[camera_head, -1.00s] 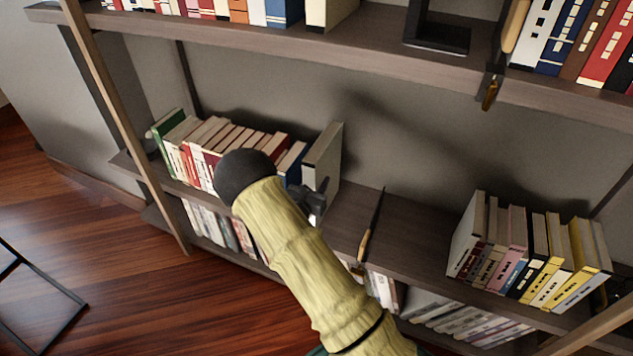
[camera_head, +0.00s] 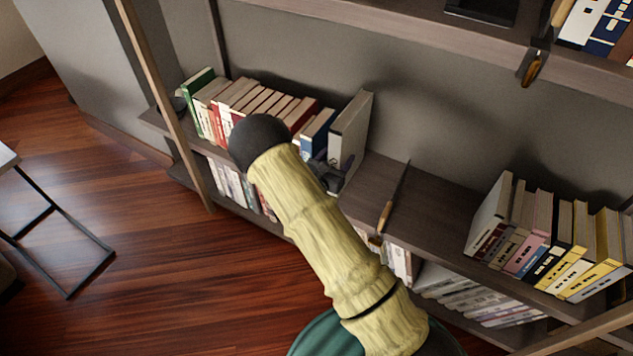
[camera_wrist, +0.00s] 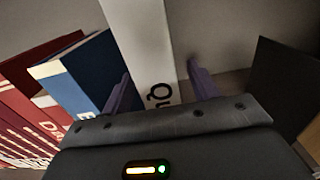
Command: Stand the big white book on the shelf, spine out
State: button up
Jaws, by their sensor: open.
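The big white book (camera_head: 349,132) stands upright on the middle shelf, at the right end of the left row of books. In the wrist view its white spine (camera_wrist: 145,45) with dark lettering faces the camera, between the two fingers. My gripper (camera_head: 334,170) is open at the front of the book. In the wrist view the gripper (camera_wrist: 160,88) has one finger on each side of the spine, with a gap visible on the right side. My arm hides part of the row in the head view.
A blue book (camera_head: 316,130) leans just left of the white book. A second row of books (camera_head: 545,240) stands at the right of the shelf (camera_head: 425,205).

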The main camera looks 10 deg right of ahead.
jog(key=p+v, duration=0.1)
jog(key=v, duration=1.3)
jog(key=shift+p, duration=0.4)
jog(key=shift+r, duration=0.15)
jog(key=s+d+r+m+g+h, duration=0.35)
jog(key=s+d+m+g, duration=0.45)
jog(key=d+m+g, duration=0.35)
jog(key=s+r+m+g+y, duration=0.4)
jog(key=s+m+g+y, duration=0.1)
jog(key=s+m+y, duration=0.45)
notch_tip(320, 180, up, 35)
jog(key=w+a+m+t+y+p, duration=0.1)
jog(key=m+t+y+p, duration=0.3)
jog(key=p, duration=2.5)
jog(key=w+m, duration=0.1)
jog(key=m, duration=0.2)
jog(key=shift+r+m+y, duration=0.25)
jog(key=shift+m+y, duration=0.05)
jog(key=shift+m, duration=0.1)
